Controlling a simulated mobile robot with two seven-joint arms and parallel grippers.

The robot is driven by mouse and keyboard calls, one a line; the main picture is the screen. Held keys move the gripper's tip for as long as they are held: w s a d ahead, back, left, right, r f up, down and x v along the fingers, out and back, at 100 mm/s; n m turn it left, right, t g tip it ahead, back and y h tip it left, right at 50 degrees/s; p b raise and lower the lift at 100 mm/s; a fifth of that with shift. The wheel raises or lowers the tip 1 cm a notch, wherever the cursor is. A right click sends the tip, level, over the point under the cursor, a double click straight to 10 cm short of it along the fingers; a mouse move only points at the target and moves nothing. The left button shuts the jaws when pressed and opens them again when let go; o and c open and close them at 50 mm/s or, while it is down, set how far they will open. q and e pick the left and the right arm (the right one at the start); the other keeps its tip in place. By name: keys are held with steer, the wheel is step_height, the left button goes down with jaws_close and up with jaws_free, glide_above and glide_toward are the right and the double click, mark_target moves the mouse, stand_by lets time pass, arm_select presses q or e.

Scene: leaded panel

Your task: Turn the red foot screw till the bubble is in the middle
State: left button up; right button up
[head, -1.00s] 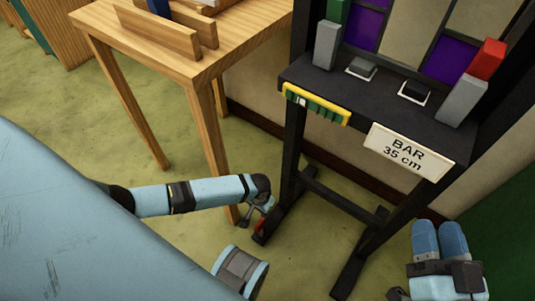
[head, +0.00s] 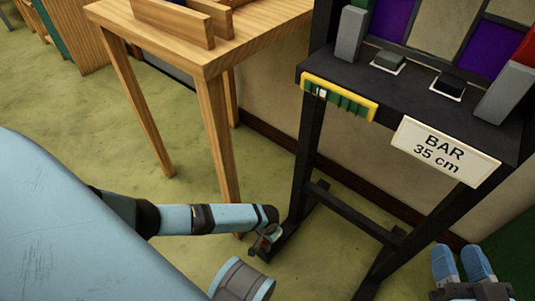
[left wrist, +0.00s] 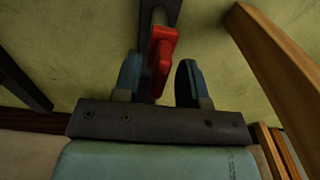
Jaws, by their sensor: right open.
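The red foot screw (left wrist: 162,50) shows in the left wrist view, on the foot of the black stand. My left gripper (left wrist: 159,75) is open, with one blue finger on each side of the screw; a gap shows on the right side. The spirit level (head: 350,101) is a green vial in a yellow frame on the stand's ledge. Its pale bubble (head: 323,94) sits left of the middle. My right gripper (head: 461,262) is open and empty at the lower right.
A white sign (head: 445,151) reading "BAR 35 cm" hangs on the ledge. A wooden table (head: 250,52) stands left of the stand, one leg close behind my left arm. Grey blocks (head: 350,34) and the leaded panel (head: 440,32) are above the ledge.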

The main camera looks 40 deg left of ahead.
arm_select(q)
jaws_close()
